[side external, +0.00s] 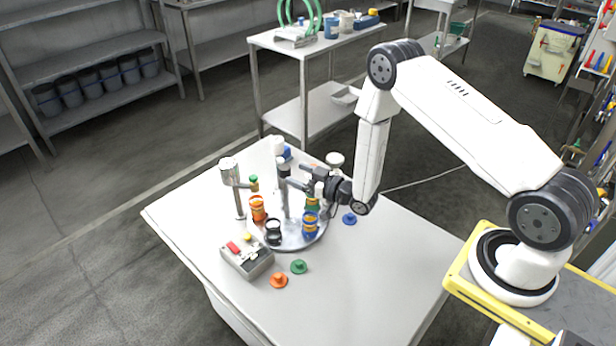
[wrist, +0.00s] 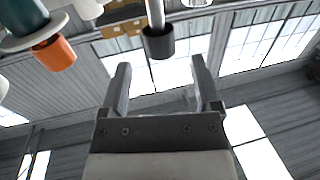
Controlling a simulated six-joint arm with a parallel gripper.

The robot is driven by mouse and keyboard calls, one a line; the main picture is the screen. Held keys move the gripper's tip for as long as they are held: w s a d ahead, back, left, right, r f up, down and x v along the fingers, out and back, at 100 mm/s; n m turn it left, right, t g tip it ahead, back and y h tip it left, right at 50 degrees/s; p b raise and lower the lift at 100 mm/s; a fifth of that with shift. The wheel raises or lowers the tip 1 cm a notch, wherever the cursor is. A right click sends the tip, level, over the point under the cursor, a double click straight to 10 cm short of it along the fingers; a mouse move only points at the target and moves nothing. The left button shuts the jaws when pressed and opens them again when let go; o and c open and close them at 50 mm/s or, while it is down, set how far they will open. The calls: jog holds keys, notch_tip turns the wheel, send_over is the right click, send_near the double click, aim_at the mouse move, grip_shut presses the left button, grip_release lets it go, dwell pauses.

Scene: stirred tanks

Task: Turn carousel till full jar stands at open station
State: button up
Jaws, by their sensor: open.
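The round grey carousel (side external: 296,240) stands on the white table and carries several jars. An orange jar (side external: 258,209) is at its left, a dark-and-clear jar (side external: 273,233) at its front, a blue jar (side external: 309,226) at its right front and a green jar (side external: 312,204) behind the blue one. I cannot tell which jar is full or which station is open. My gripper (side external: 308,187) is above the carousel's right side, near its central post (side external: 285,195). In the wrist view my gripper (wrist: 160,72) is open with nothing between its fingers; a dark-ended rod (wrist: 158,43) shows beyond them.
A station post with a pale cylinder (side external: 230,171) stands left of the carousel. A grey box with red and yellow parts (side external: 247,259) sits at the front left. Orange (side external: 279,281), green (side external: 299,266) and blue (side external: 349,218) lids lie around. The table's right front is clear.

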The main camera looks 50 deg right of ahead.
aim_at(280, 167)
jog(key=shift+w+a, duration=0.25)
jog(key=shift+w, duration=0.85)
jog(key=shift+w+a, duration=0.2)
jog(key=shift+w, duration=0.9)
jog(key=shift+w+a, duration=0.25)
jog(key=shift+w, duration=0.85)
grip_shut()
